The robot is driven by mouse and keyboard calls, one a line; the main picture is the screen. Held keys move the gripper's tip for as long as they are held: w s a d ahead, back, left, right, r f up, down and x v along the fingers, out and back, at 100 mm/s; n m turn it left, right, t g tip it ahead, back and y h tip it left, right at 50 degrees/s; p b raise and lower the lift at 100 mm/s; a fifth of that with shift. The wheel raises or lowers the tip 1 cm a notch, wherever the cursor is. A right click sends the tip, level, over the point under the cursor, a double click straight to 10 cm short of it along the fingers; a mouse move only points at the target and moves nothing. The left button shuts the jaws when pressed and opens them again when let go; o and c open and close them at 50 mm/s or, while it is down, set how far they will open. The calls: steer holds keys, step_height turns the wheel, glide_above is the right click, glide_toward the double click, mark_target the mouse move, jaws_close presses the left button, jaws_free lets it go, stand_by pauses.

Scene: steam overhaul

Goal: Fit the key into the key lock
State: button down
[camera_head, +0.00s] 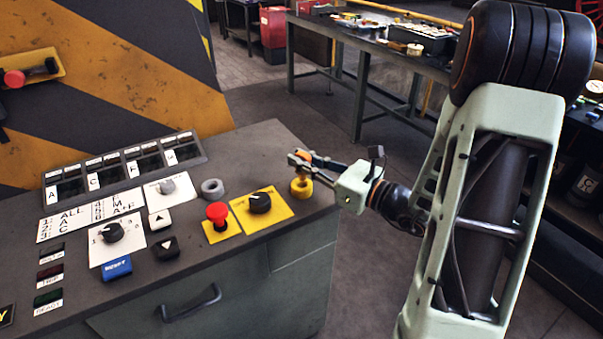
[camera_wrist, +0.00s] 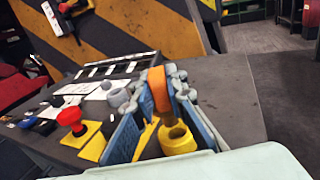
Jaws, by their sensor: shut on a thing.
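My gripper (camera_head: 300,160) is shut on an orange key (camera_wrist: 157,90), which stands between the two fingertips in the wrist view. In the head view only a small orange part of the key (camera_head: 304,154) shows, as the fingers cover the rest. A yellow round socket with an open top, which looks like the key lock (camera_head: 301,189), sits at the right end of the console top. It also shows in the wrist view (camera_wrist: 178,139), close to the key and partly behind the fingers. The gripper is just above the lock in the head view; I cannot tell whether the key touches it.
The grey console top (camera_head: 262,150) holds a black knob on a yellow plate (camera_head: 261,203), a red mushroom button (camera_head: 217,213) and a grey ring (camera_head: 212,188), all left of the lock. A workbench (camera_head: 380,44) stands behind. Open floor lies right of the console.

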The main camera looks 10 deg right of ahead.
mark_target(302, 173)
steer(key=shift+w+f, duration=0.2)
steer(key=shift+f, duration=0.05)
steer(key=shift+f+b, duration=0.3)
steer(key=shift+f, duration=1.25)
steer(key=shift+f+b, duration=0.35)
steer(key=shift+f, duration=0.05)
steer(key=c, duration=1.9)
jaws_free()
steer(key=shift+r, duration=0.1)
steer(key=shift+c, duration=0.2)
steer(key=shift+r, duration=0.1)
